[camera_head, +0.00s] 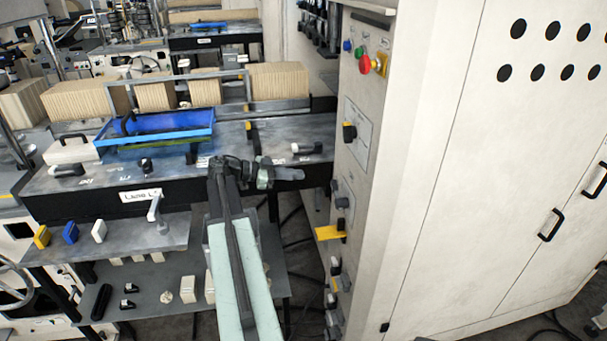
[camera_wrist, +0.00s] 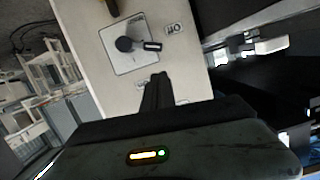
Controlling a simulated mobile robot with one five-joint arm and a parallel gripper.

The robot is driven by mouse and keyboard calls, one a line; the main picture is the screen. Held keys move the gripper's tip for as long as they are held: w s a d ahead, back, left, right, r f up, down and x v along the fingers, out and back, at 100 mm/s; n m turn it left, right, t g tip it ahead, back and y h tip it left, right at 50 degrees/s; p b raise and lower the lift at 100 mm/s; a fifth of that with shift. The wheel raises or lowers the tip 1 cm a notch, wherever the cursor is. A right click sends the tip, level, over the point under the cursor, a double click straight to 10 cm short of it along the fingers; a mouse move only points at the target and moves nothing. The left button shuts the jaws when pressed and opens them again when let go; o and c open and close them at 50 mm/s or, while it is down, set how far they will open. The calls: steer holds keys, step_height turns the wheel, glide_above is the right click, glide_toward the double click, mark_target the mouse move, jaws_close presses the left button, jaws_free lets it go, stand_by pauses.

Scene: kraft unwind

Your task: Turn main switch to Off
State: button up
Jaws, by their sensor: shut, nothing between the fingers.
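A black rotary switch (camera_head: 349,132) sits on a pale plate on the narrow side panel of the white cabinet; I take it to be the main switch. The wrist view seems to show the same black knob (camera_wrist: 125,44) on a square plate, its handle pointing to the right of the picture. A small label (camera_wrist: 174,29) lies beside the plate; its text is too small to read surely. My gripper (camera_head: 292,174) is shut and empty, left of the panel and a little below the switch. In the wrist view its dark fingers (camera_wrist: 158,84) point toward the panel, apart from the knob.
A red button (camera_head: 365,65) and a yellow-backed control (camera_head: 381,64) are higher on the panel. A yellow bracket (camera_head: 329,233) juts out lower down. A bench (camera_head: 60,190) with a blue tray (camera_head: 160,125) and card stacks stands left. Free air lies between gripper and panel.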

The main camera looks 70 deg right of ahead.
steer(key=o, duration=0.5)
steer(key=shift+o, duration=1.2)
steer(key=shift+n, duration=0.8)
steer(key=n+g+h+b, duration=0.1)
steer(key=n+g+b, duration=0.2)
steer(key=n+b, duration=0.95)
glide_toward(332, 186)
steer(key=s+d, duration=0.2)
steer(key=x, duration=0.7)
steer(key=shift+s+d+f, duration=0.1)
steer(key=shift+s+f, duration=0.1)
steer(key=shift+f, duration=0.1)
jaws_close()
